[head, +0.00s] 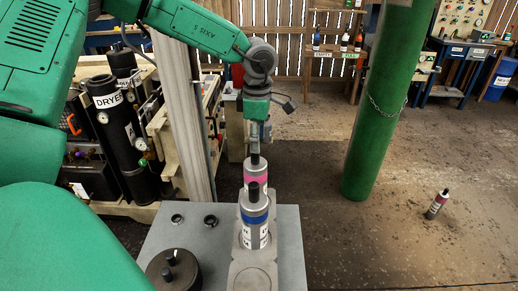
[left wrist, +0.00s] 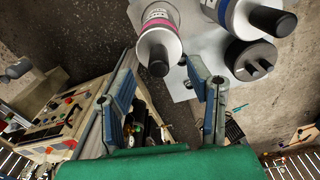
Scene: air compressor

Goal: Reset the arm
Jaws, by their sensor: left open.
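My left arm comes in from the left in the head view, with its left gripper (head: 258,138) above and behind a grey canister with a pink band (head: 257,177). In the left wrist view the left gripper (left wrist: 162,68) is open, its two blue fingers apart. The black tip of the pink-banded canister (left wrist: 156,23) shows just beyond the fingertips, and nothing is held. A canister with a blue band (head: 254,212) stands upright in front of the pink-banded one on a grey stand (head: 290,235). My right gripper is in neither view.
A round black part (head: 172,275) and two small holes are on the stand's left side. A green post (head: 388,100) stands to the right. Another canister (head: 437,204) is on the floor at far right. Black dryer cylinders (head: 118,140) stand at left. The floor between is clear.

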